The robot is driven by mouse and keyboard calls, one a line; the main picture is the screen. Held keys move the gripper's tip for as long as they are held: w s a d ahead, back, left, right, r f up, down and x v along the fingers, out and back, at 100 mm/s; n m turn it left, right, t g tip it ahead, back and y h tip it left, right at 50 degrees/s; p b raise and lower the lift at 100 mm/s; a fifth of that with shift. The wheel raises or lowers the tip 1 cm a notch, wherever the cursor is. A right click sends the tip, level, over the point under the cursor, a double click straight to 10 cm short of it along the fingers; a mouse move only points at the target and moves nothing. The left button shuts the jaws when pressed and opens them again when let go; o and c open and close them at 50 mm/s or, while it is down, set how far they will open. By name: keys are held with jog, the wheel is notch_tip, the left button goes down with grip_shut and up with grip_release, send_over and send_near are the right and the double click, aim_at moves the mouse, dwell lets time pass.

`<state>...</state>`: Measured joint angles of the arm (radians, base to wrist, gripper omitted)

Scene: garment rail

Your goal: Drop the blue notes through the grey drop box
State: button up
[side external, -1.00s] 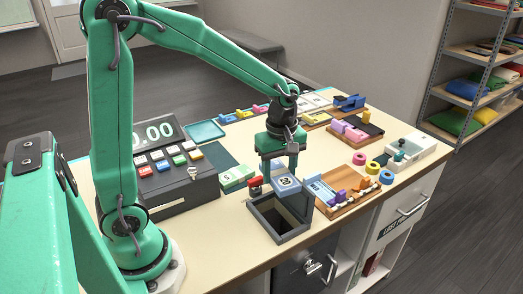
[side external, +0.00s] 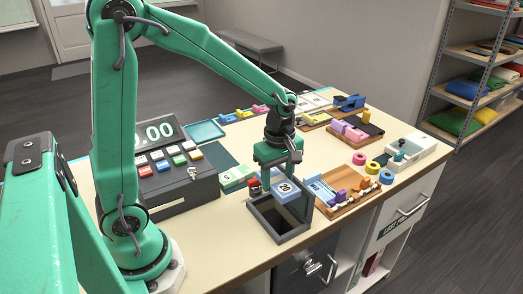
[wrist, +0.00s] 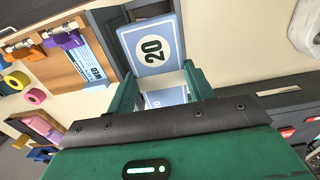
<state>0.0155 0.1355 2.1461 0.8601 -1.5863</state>
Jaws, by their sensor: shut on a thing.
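My gripper (side external: 279,176) is shut on the blue notes (side external: 287,191), a pale blue bundle printed with a dark 20. The notes hang tilted from the jaws, over the opening of the grey drop box (side external: 282,239). In the side view their lower edge is at or just inside the rim; the exact depth is hard to tell. In the wrist view the notes (wrist: 151,44) stick out beyond the green fingers, and part of the grey box frame shows beside them. The box's inside is dark.
A wooden tray (side external: 340,207) with a blue-and-white card and purple clip lies close right of the box. A dark cash register (side external: 170,188) stands left, with green notes (side external: 237,177) beside it. Tape rolls (side external: 372,167) lie farther right. The counter's front edge is close to the box.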

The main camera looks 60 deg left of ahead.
jog(key=shift+f, duration=3.45)
jog(key=shift+f, duration=0.3)
jog(key=o, duration=1.1)
jog(key=shift+c, duration=0.2)
jog(key=shift+w, duration=0.1)
jog(key=shift+w, duration=0.1)
jog(key=shift+c, duration=0.4)
jog(key=shift+o, duration=0.4)
jog(key=shift+r, duration=0.25)
jog(key=shift+r, duration=2.4)
